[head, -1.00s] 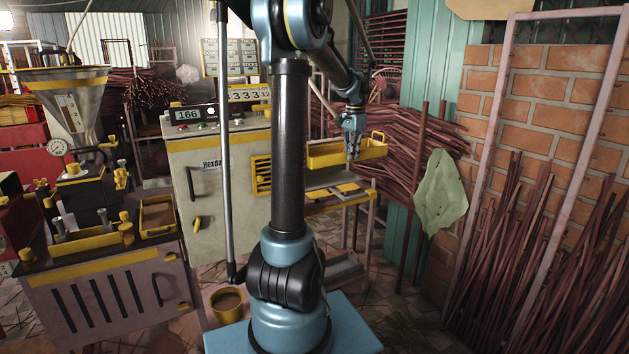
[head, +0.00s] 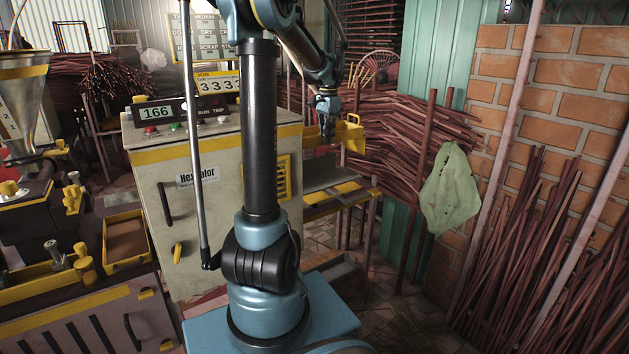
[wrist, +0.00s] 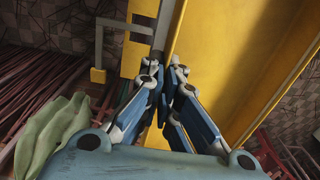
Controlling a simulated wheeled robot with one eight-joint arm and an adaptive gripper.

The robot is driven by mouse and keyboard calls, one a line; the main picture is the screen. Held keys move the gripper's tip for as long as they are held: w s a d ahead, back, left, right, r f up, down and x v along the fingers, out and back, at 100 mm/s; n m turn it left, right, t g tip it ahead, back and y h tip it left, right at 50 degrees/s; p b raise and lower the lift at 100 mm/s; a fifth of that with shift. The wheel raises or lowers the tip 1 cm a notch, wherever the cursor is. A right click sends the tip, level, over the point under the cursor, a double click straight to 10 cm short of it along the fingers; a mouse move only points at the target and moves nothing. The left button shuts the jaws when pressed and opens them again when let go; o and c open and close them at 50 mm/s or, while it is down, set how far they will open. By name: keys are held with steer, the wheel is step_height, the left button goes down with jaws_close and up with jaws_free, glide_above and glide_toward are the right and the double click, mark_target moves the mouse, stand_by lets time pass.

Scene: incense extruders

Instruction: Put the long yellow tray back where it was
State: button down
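The long yellow tray (head: 354,138) is held in the air beyond the grey cabinet, above a low side table (head: 343,196). Its raised end handle shows at the right, and its left part is hidden behind the cabinet and my arm. My gripper (head: 326,140) points down at it. In the wrist view, my gripper (wrist: 165,70) has its fingers close together at the long wall of the yellow tray (wrist: 235,60), which fills the upper right. The fingertips' exact contact is partly hidden.
The grey cabinet (head: 190,240) with a counter display stands left of my arm. A machine bench with a small yellow-rimmed tray (head: 125,242) is at the left. Stick bundles (head: 410,140) lie behind the held tray. A green cloth (head: 450,190) hangs right. Open floor is limited.

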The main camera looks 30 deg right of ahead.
mark_target(325, 187)
step_height(325, 187, down, 17)
steer(key=shift+a+f, duration=0.1)
steer(key=shift+f, duration=0.1)
stand_by(0.4)
steer(key=c, duration=1.8)
jaws_free()
step_height(325, 187, up, 12)
